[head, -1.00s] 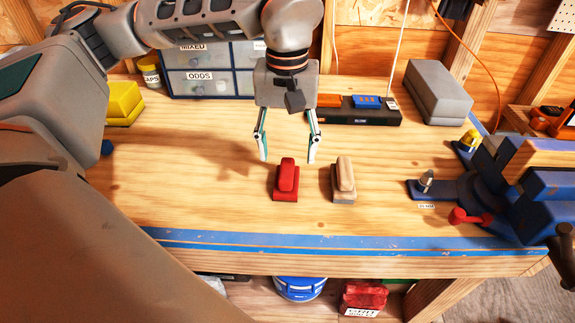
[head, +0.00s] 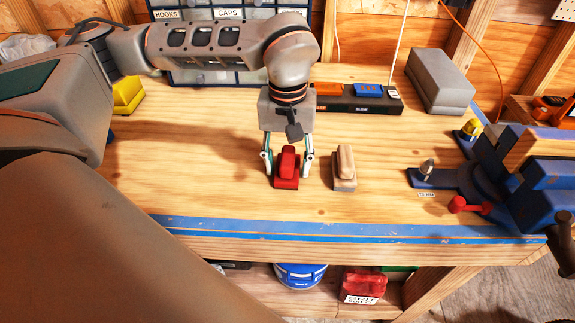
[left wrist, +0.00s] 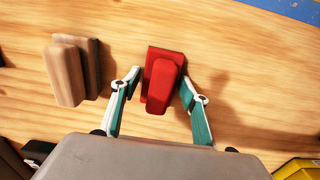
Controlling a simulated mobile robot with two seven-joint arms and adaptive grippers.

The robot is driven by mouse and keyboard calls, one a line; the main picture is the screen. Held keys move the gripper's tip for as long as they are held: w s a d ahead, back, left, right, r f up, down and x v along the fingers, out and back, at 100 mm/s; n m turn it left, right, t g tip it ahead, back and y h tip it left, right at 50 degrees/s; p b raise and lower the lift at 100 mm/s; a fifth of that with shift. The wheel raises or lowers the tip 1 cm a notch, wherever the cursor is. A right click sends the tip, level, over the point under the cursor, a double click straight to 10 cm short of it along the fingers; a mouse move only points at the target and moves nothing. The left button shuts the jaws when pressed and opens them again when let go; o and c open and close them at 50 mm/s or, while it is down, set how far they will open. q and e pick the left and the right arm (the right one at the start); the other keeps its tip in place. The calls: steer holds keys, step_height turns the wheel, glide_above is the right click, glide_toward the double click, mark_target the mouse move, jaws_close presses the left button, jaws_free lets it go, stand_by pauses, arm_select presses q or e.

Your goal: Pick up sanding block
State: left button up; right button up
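A red block with a raised, rounded grip (head: 287,164) sits on the workbench, and it also shows in the left wrist view (left wrist: 162,84). A similar block with a wooden grip on a grey base (head: 345,166) stands to its right; in the left wrist view this wooden block (left wrist: 68,72) is at the left. My left gripper (head: 287,173) points down with its fingers open on either side of the red block. The left wrist view shows narrow gaps between the fingertips and the block. My right gripper is not in view.
A blue vise (head: 535,190) with a red-knobbed handle stands at the right. A grey block (head: 440,82) and a black tray (head: 358,103) are at the back. A yellow block (head: 127,95) is at the left. The front bench area is clear to the blue edge.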

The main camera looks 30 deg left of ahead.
mark_target(287, 156)
arm_select(q)
steer(key=c, duration=0.7)
steer(key=shift+o, duration=0.2)
steer(key=shift+r, duration=0.5)
step_height(287, 156, up, 19)
steer(key=p, duration=0.1)
steer(key=shift+p, duration=0.3)
